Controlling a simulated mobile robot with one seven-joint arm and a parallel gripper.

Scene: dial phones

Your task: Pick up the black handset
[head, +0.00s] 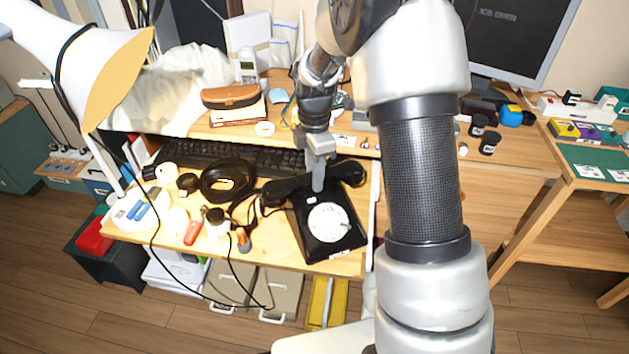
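The black handset (288,188) lies across the back of a black dial phone (319,246) with a white dial, on the wooden desk. My gripper (318,186) points down over the middle of the handset and hides part of it. Its fingers line up one behind the other from here, so their opening does not show. I cannot tell whether they touch the handset. The handset's right end shows just right of the fingers.
A dark keyboard (270,158) lies behind the phone. A coiled black cable (228,180) and several small items crowd the desk to the left. A white lamp (88,62) leans over the left side. A raised shelf with a brown case (230,96) is behind.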

